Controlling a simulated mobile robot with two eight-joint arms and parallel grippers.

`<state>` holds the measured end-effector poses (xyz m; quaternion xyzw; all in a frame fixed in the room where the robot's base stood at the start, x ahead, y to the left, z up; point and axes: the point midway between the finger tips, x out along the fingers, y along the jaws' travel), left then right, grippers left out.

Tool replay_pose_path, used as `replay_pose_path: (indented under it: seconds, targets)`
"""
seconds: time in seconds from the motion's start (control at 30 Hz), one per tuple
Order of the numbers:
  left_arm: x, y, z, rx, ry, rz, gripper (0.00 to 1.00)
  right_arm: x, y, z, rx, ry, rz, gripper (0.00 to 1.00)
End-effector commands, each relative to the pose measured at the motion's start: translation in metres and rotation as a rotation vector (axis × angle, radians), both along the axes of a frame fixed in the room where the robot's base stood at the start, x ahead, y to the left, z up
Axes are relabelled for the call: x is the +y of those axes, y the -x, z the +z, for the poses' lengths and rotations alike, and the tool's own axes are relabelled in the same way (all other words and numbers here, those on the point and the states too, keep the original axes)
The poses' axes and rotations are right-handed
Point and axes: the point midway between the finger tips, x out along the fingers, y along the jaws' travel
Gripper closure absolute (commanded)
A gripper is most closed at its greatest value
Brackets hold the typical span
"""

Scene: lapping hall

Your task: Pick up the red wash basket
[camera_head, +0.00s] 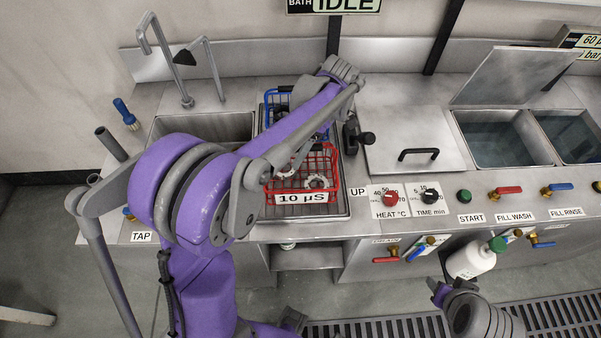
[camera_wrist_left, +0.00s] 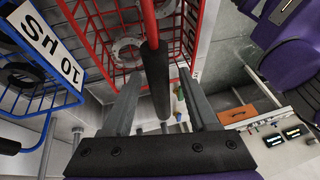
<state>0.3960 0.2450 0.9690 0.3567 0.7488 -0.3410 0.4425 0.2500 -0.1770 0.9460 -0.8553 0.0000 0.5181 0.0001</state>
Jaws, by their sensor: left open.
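The red wash basket (camera_head: 333,178) is a wire basket on the steel bench, partly hidden by my left arm in the head view. Rings lie in it. In the left wrist view the red basket (camera_wrist_left: 97,50) fills the upper middle. Its raised handle, with a black grip (camera_wrist_left: 157,95), stands between the open fingers of my left gripper (camera_wrist_left: 160,76). I cannot tell whether a finger touches it. In the head view my left arm hides most of that gripper. My right gripper (camera_head: 440,291) is low at the right, away from the basket, its jaws unclear.
A blue wire basket (camera_head: 272,97) is close behind the red one. A sink (camera_head: 178,125) with taps lies left. A lidded bath (camera_head: 410,145) and open tanks (camera_head: 490,140) lie right.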

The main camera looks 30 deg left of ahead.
Motion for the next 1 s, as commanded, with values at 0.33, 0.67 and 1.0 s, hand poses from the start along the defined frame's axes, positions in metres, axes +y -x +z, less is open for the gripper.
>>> replay_pose_path:
  seconds: [0.33, 0.67, 1.0]
  targets:
    - [0.004, 0.006, -0.015, 0.0, 0.0, 0.0, 0.41, 0.0, 0.0, -0.001, 0.001, 0.0, 0.0, 0.5]
    - [0.004, 0.006, -0.017, 0.0, 0.0, 0.0, 0.41, 0.0, 0.001, -0.003, 0.002, 0.0, 0.0, 0.5]
    - [0.003, 0.006, -0.02, 0.0, 0.0, 0.0, 0.41, 0.0, 0.002, -0.006, 0.004, 0.0, 0.0, 0.5]
